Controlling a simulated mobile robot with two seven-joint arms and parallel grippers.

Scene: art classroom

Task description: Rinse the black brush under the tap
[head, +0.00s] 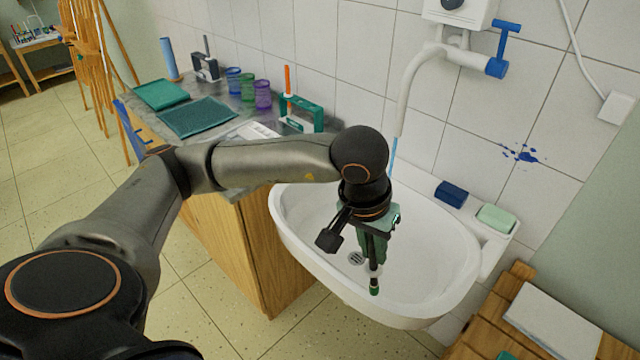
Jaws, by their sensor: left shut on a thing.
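My left gripper (372,248) is over the white sink basin (460,262), shut on the black brush (374,274). The brush hangs roughly upright with its green-stained tip down, above the basin near the drain. Its upper part is hidden by the gripper. The tap (425,58) is on the tiled wall, with a white spout bending down and a blue lever (505,42). A thin light-blue stream (393,154) comes from the spout and passes behind my gripper. My right gripper is not in view.
A blue block (451,193) and a green soap bar (496,218) lie on the sink's back ledge. The counter at left holds coloured cups (247,87), a green brush stand (303,112) and green mats (197,116). A wooden stool (490,325) stands at lower right.

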